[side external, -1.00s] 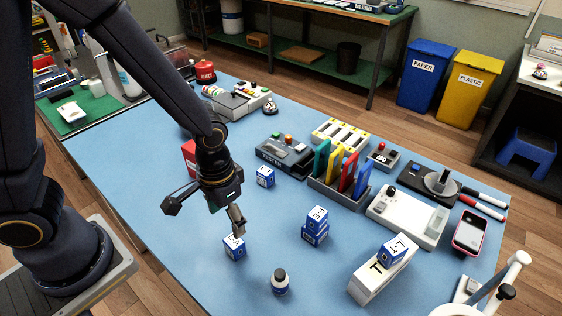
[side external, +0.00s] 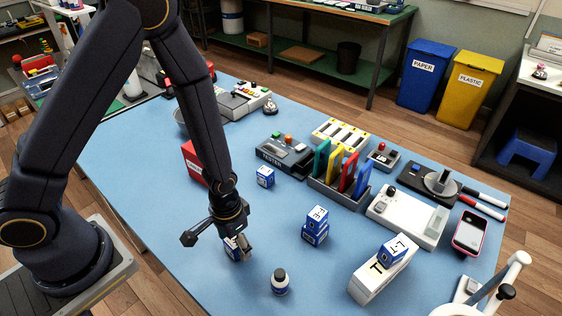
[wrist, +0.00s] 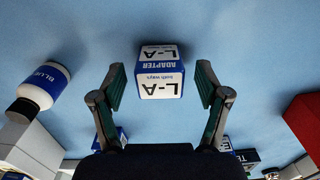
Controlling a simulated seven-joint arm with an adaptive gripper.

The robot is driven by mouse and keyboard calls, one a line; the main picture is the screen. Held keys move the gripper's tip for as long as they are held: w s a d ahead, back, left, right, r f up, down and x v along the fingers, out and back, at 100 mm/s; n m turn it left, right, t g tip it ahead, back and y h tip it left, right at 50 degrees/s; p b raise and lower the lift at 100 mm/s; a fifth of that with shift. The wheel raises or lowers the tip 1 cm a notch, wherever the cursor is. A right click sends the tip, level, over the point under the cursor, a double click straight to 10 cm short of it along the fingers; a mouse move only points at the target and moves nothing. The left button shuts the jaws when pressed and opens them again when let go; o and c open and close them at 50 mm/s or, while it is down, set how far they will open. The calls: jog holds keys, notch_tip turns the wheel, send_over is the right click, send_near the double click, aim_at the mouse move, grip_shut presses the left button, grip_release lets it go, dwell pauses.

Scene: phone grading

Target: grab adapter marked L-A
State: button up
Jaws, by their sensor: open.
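The adapter marked L-A (wrist: 161,72) is a blue and white cube, its label upside down in the wrist view. It sits on the blue table between the spread fingers of my gripper (wrist: 160,84), with a gap on both sides. In the side view my gripper (side external: 240,247) is down low around the cube, and the adapter (side external: 231,249) is partly hidden by the fingers. My gripper is open and holds nothing.
A bottle with a blue label (side external: 280,282) stands close by on the mat. A blue cube (side external: 392,249) rests on a white block (side external: 372,284).

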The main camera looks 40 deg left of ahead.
jog(key=shift+c, duration=0.2)
jog(key=c, duration=1.1)
jog(key=shift+r, duration=0.15)
